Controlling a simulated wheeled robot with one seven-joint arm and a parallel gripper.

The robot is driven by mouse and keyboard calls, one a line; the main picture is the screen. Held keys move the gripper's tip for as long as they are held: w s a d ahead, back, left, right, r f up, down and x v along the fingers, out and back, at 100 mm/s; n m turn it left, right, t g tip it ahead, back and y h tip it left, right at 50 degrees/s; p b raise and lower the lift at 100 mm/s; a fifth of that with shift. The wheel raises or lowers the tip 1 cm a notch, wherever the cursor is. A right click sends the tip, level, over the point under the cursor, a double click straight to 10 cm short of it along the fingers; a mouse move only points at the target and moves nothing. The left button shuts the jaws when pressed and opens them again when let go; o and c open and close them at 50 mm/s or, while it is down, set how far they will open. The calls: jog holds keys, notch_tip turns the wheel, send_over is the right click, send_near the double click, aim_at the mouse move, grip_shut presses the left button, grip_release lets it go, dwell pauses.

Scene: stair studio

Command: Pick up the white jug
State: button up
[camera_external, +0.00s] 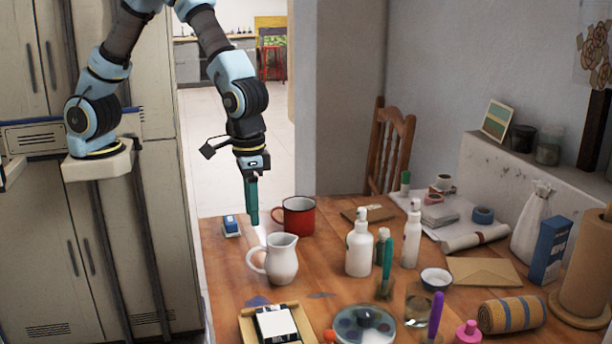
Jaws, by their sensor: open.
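The white jug (281,262) stands upright on the wooden table near its left side. Its handle is on the left and its spout on the upper right. My gripper (253,222) points down above the table's left edge, above and slightly left of the jug in the picture. Its teal fingers overlap each other from this side, so the gap between them does not show. It is open and nothing shows between the fingers. It appears apart from the jug.
A red mug (298,217) stands close behind the jug, and a small blue-and-white item (231,226) lies left of it. A white pump bottle (359,250) stands to the right. A tray with a white block (277,323) lies in front. The right side is crowded.

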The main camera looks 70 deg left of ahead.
aim_at(251, 251)
jog(key=d, duration=0.2)
jog(key=s+d+f, duration=0.1)
jog(key=shift+d, duration=0.4)
notch_tip(251, 251, down, 5)
jog(key=shift+s+r+p, duration=0.1)
jog(key=shift+r+p, duration=0.1)
jog(key=shift+p, duration=0.35)
jog(key=shift+f+p, duration=1.1)
jog(key=shift+f, duration=1.85)
grip_shut()
